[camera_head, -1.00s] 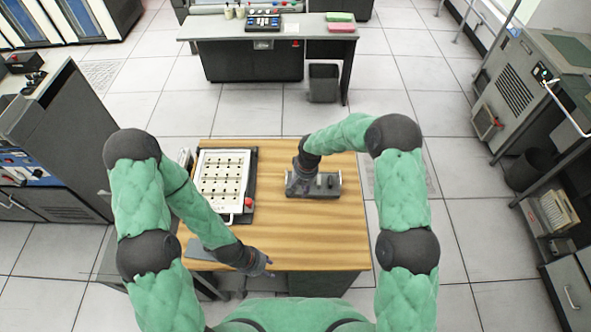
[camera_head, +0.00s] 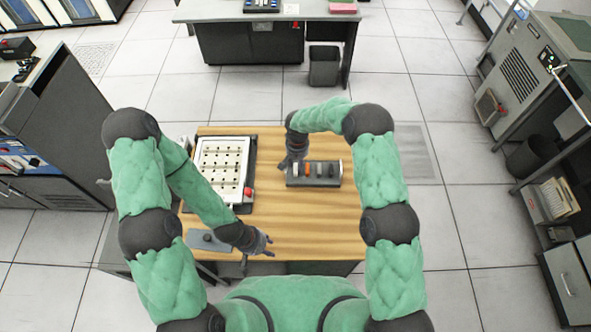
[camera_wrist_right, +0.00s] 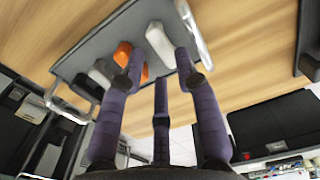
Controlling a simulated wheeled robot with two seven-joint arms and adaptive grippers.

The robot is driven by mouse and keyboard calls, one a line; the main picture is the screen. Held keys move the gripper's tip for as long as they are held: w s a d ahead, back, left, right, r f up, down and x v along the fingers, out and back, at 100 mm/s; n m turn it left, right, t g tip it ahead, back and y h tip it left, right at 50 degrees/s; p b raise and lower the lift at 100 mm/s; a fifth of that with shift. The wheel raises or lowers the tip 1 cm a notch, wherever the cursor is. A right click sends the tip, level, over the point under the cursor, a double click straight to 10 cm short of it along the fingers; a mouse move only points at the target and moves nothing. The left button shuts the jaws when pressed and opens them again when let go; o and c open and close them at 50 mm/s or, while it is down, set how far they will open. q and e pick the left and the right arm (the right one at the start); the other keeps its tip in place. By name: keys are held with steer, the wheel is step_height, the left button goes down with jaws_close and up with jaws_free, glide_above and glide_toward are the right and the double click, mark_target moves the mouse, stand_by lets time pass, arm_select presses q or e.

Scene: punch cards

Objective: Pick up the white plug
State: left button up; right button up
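The white plug (camera_wrist_right: 159,43) stands in a grey tray (camera_wrist_right: 95,48) near the tray's end in the right wrist view. In the head view the tray (camera_head: 325,183) lies on the wooden table, and the white plug (camera_head: 296,169) is at its left end. My right gripper (camera_wrist_right: 159,60) is open, with fingertips spread on either side of the white plug's near end; I cannot tell whether they touch it. In the head view this gripper (camera_head: 288,162) is at the tray's left end. My left gripper (camera_head: 267,245) is low over the table's front; its fingers are too small to judge.
An orange plug (camera_wrist_right: 123,54) stands beside the white one, with a grey plug and a dark plug beyond. A white panel with holes (camera_head: 222,165) and a red knob (camera_head: 248,191) lies left of the tray. The table's right side (camera_head: 340,225) is clear.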

mark_target(296, 171)
arm_select(q)
steer(key=shift+r, duration=0.1)
arm_select(e)
steer(key=shift+f, duration=1.7)
steer(key=c, duration=0.6)
steer(key=shift+r, duration=0.1)
